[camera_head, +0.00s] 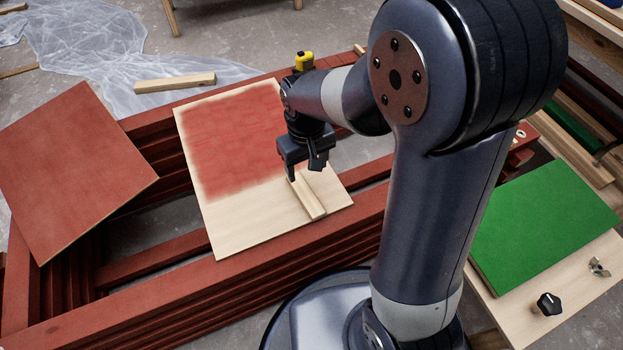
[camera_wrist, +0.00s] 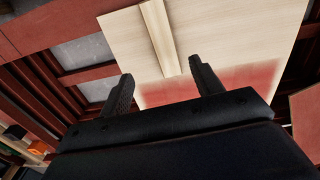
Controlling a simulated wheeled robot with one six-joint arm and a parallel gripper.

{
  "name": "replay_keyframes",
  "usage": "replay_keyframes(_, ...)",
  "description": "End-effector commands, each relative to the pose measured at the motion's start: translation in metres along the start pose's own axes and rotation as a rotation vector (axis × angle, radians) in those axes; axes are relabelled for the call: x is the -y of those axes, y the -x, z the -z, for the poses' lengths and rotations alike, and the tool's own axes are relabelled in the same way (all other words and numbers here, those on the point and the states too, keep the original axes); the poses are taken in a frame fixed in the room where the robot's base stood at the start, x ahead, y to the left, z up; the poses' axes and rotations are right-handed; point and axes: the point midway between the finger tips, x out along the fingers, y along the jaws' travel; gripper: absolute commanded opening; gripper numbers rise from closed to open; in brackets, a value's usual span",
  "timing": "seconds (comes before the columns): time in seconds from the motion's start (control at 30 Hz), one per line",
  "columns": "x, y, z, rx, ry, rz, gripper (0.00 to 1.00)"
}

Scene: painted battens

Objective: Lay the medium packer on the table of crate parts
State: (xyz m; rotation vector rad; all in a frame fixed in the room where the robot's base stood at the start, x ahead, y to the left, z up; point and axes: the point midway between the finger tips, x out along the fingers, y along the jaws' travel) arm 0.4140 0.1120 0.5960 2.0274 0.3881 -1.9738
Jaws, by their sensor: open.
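A pale bare wood strip (camera_head: 306,197), which looks like a packer, lies flat on the unpainted end of a half-red panel (camera_head: 232,225). Its size class cannot be told for sure. My gripper (camera_head: 303,172) is open above the panel, at the strip's far end. In the wrist view the strip (camera_wrist: 158,32) runs toward the gap between my open fingers (camera_wrist: 163,84), and its near end shows just beyond the tips. Nothing is held. At right, a pale-topped table (camera_head: 545,318) bears a green panel (camera_head: 545,228), a black knob and a metal wing nut.
The half-red panel rests across stacked dark red battens (camera_head: 190,312). A red panel (camera_head: 70,165) lies at left. Another pale wood block (camera_head: 175,83) lies on plastic sheeting (camera_head: 110,50). A yellow item (camera_head: 304,61) is behind my wrist. Bare table room shows at the front right.

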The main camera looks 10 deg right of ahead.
Motion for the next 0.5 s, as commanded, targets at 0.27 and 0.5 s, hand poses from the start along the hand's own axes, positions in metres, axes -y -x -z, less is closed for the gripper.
replay_keyframes(0.27,0.01,-0.018,-0.006,0.029,0.01,0.018,0.62)
replay_keyframes(0.5,0.01,-0.052,-0.006,0.027,0.009,0.017,0.62)
